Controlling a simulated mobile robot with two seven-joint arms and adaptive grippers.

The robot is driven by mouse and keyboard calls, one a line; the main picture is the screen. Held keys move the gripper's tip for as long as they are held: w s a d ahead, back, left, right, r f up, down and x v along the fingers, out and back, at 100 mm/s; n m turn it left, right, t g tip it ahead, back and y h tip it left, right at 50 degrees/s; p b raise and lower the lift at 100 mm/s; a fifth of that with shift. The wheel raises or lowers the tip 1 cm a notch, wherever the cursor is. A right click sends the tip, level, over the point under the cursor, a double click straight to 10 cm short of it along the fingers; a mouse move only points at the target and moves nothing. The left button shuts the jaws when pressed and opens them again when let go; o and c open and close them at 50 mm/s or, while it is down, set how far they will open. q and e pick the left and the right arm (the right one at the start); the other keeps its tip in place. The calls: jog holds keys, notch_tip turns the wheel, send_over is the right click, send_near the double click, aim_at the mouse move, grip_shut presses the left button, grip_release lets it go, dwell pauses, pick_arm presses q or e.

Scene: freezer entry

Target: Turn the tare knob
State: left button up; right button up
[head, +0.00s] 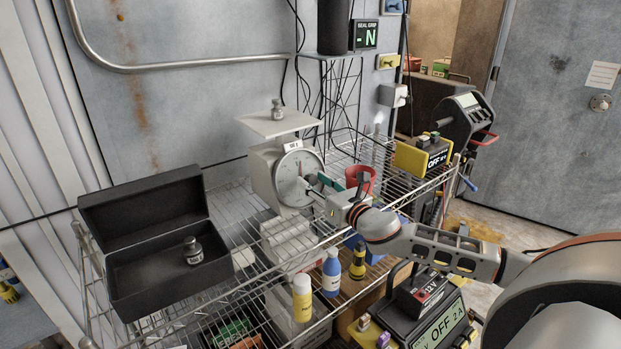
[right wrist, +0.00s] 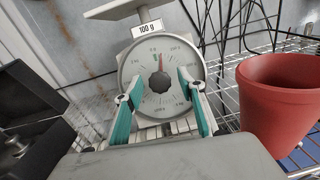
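A grey-white dial scale (head: 270,172) stands on the wire shelf, with a small metal weight (head: 277,109) on its top plate (head: 280,123). The dark round tare knob (right wrist: 160,82) is at the middle of the dial face (right wrist: 148,59) in the right wrist view. A red pointer stands above the knob, close to upright. My right gripper (head: 316,187) is in front of the dial. Its teal-padded fingers (right wrist: 160,80) are open, one on each side of the knob, with visible gaps. Contact cannot be told. My left gripper is not in view.
A red pot (right wrist: 282,100) stands close to the right of my right gripper. An open black case (head: 150,285) holding another weight (head: 193,250) is at left. Yellow (head: 302,298) and blue (head: 331,272) bottles are in front, below the gripper.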

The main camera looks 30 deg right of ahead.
jog(key=shift+w, duration=0.95)
jog(key=c, duration=1.1)
jog(key=shift+m, duration=0.3)
jog(key=shift+c, duration=0.2)
